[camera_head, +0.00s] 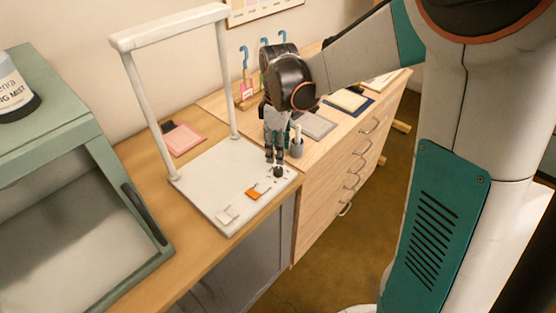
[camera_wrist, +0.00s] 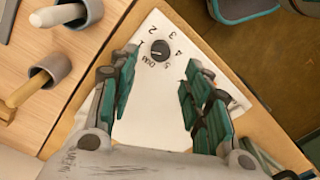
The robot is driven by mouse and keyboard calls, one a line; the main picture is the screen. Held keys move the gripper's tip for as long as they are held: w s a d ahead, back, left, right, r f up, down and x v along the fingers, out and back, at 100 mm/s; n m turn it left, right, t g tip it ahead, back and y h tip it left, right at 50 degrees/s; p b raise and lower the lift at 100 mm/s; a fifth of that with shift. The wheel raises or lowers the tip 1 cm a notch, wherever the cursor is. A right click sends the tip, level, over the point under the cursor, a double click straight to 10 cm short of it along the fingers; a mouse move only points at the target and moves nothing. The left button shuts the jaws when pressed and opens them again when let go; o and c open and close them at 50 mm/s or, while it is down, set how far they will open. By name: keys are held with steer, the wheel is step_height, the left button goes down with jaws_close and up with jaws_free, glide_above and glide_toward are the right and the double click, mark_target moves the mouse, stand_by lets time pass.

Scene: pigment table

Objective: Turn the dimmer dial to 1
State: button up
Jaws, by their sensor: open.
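The dimmer dial (camera_wrist: 159,49) is a small round black knob on the white base plate (camera_wrist: 150,125). In the wrist view, the letters DIM and printed numbers 1 to 5 ring it; the 1 is on its left. A pale mark shows on the knob, but I cannot tell which number it points to. In the head view, the dial (camera_head: 278,172) is at the plate's right corner. My gripper (camera_head: 275,158) points down just above it. In the wrist view, my gripper (camera_wrist: 163,60) is open, with the dial between and beyond its teal fingers.
An orange switch (camera_head: 254,193) and a white switch (camera_head: 227,215) sit along the plate's front edge. A white frame (camera_head: 132,108) rises from the plate. A green box (camera_head: 60,150) stands at left. Cups with tools (camera_wrist: 62,65) stand beside the plate.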

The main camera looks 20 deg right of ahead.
steer(key=shift+r, duration=2.4)
